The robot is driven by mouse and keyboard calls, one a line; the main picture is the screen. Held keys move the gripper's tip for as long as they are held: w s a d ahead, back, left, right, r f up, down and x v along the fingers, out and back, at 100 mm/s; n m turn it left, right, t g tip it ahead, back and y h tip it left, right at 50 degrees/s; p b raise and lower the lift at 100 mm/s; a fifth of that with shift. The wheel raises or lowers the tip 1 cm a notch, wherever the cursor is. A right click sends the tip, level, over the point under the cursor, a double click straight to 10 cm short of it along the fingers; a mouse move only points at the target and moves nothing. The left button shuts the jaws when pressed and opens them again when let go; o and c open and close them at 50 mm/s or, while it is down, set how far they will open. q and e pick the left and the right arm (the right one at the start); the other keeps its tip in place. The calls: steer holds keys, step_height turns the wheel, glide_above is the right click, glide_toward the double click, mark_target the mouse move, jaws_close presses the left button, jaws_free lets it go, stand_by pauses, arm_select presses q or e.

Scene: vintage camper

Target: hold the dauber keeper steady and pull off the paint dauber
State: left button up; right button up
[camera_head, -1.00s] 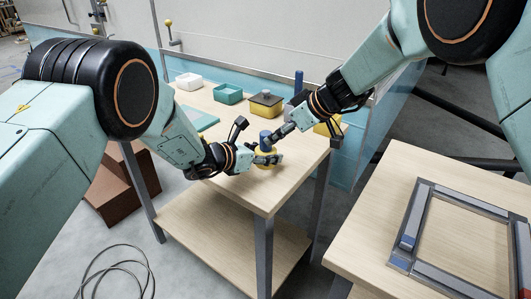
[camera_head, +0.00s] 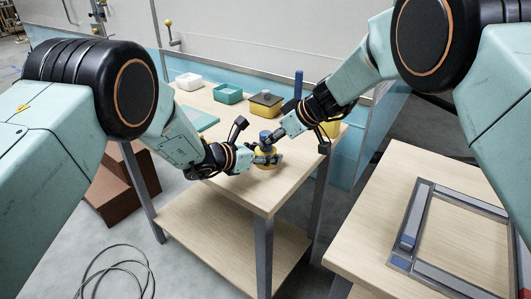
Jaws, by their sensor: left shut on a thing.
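The dauber keeper (camera_head: 266,165) is a small yellow round holder standing on the wooden table near its front right corner.
A white bin (camera_head: 189,81), a teal bin (camera_head: 228,93) and a yellow box with a dark lid (camera_head: 266,103) line the table's back. A yellow object (camera_head: 331,129) is partly behind my right gripper. A second table with a grey frame (camera_head: 424,225) stands at right.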

mark_target(272, 152)
jaws_close()
steer(key=shift+r, duration=0.2)
stand_by(0.4)
steer(key=shift+r, duration=1.35)
step_height(272, 152, up, 4)
stand_by(0.4)
arm_select(q)
steer(key=o, duration=1.4)
